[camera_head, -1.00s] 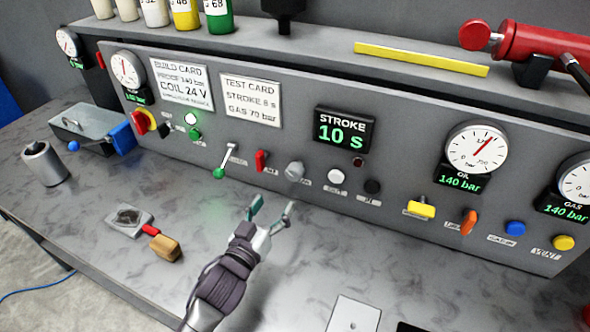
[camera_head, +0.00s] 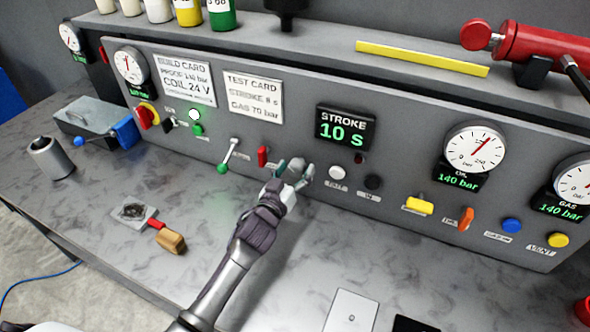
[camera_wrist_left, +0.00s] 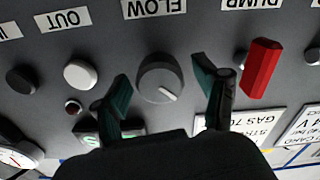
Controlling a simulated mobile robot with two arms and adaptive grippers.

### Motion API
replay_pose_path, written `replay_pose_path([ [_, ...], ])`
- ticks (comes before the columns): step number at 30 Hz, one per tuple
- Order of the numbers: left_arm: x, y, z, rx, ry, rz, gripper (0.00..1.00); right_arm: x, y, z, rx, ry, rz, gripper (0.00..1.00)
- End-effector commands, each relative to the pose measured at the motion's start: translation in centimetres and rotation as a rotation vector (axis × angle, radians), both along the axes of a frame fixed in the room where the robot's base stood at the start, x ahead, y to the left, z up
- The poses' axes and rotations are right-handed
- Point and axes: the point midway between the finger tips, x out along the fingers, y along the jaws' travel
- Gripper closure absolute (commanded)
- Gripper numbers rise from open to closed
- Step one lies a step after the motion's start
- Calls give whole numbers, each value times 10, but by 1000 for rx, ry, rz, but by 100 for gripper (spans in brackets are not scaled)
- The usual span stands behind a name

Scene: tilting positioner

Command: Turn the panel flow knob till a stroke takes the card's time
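The grey flow knob (camera_wrist_left: 160,78), with a white pointer line, sits on the panel (camera_head: 420,160) under its FLOW label in the left wrist view. My left gripper (camera_head: 294,170) is at the knob, mostly hiding it in the head view. In the left wrist view, its teal fingers (camera_wrist_left: 166,95) are open, one on each side of the knob, with gaps visible. The test card (camera_head: 253,97) reads stroke 8 s and gas 70 bar. The stroke display (camera_head: 344,126) reads 10 s. My right gripper is not in view.
A red switch lever (camera_head: 263,156) is close beside the left gripper, as is a white button (camera_head: 337,172) on the other side. A green-tipped lever (camera_head: 228,156) is farther left. The oil gauge (camera_head: 474,148) reads 140 bar. The bench (camera_head: 110,260) in front is mostly clear.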

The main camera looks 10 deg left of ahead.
Motion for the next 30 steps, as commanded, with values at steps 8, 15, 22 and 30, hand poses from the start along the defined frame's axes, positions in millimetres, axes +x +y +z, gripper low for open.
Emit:
replay_pose_path([
  [8, 0, 0, 0, 0, 0, 0, 73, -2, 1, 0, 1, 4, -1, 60],
  [15, 0, 0, 0, 7, -1, 0, 87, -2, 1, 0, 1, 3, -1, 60],
  [22, 0, 0, 0, 77, -14, 0, 87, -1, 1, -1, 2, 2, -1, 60],
  [30, -1, 0, -1, 270, -52, 0, 87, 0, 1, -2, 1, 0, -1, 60],
])
